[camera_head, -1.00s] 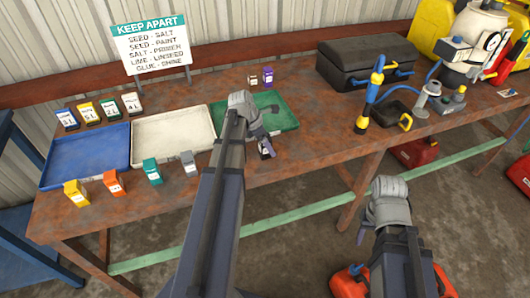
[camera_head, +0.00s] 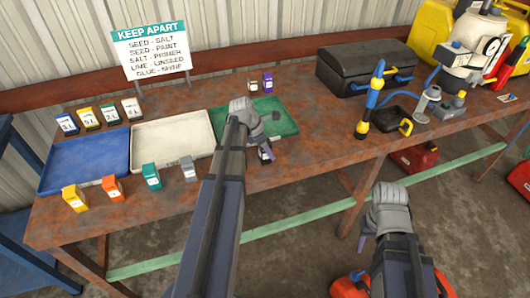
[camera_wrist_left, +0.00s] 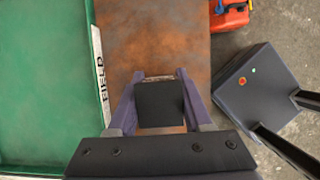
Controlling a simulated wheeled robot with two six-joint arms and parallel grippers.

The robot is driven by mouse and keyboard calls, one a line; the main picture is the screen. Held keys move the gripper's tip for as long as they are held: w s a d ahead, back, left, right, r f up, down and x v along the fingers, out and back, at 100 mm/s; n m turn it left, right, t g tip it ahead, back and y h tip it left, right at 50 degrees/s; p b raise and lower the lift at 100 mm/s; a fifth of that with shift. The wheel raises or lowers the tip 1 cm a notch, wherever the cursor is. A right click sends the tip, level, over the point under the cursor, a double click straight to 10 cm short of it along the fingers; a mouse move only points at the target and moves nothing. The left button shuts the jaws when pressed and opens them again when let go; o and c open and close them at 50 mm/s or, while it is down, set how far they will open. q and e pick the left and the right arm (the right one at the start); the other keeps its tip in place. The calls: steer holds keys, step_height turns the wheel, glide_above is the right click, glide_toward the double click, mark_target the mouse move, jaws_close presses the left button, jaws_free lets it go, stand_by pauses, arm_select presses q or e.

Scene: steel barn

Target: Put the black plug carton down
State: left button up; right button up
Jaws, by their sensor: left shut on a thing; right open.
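The black plug carton (camera_wrist_left: 160,104) is held between the purple fingers of my left gripper (camera_wrist_left: 160,78) in the left wrist view. In the head view the carton (camera_head: 265,154) shows small and dark, partly hidden by the gripper, just in front of the green tray (camera_head: 287,128). It is over the bare rusty bench strip beside that tray, whose edge label reads FIELD. I cannot tell whether its base touches the bench. My right gripper (camera_head: 362,240) is open and empty, low in front of the bench, partly hidden by its own wrist.
A white tray (camera_head: 172,142) and a blue tray (camera_head: 85,160) lie to the left. Several cartons, such as the grey one (camera_head: 188,168), line the front; others stand behind. A brown carton (camera_head: 253,86) and a purple carton (camera_head: 267,83) stand behind the green tray. The KEEP APART sign (camera_head: 150,50) stands at the back.

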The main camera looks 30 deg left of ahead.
arm_select(q)
jaws_close()
steer(key=shift+r, duration=0.1)
step_height(320, 180, up, 10)
steer(key=p, duration=1)
steer(key=shift+a, duration=0.1)
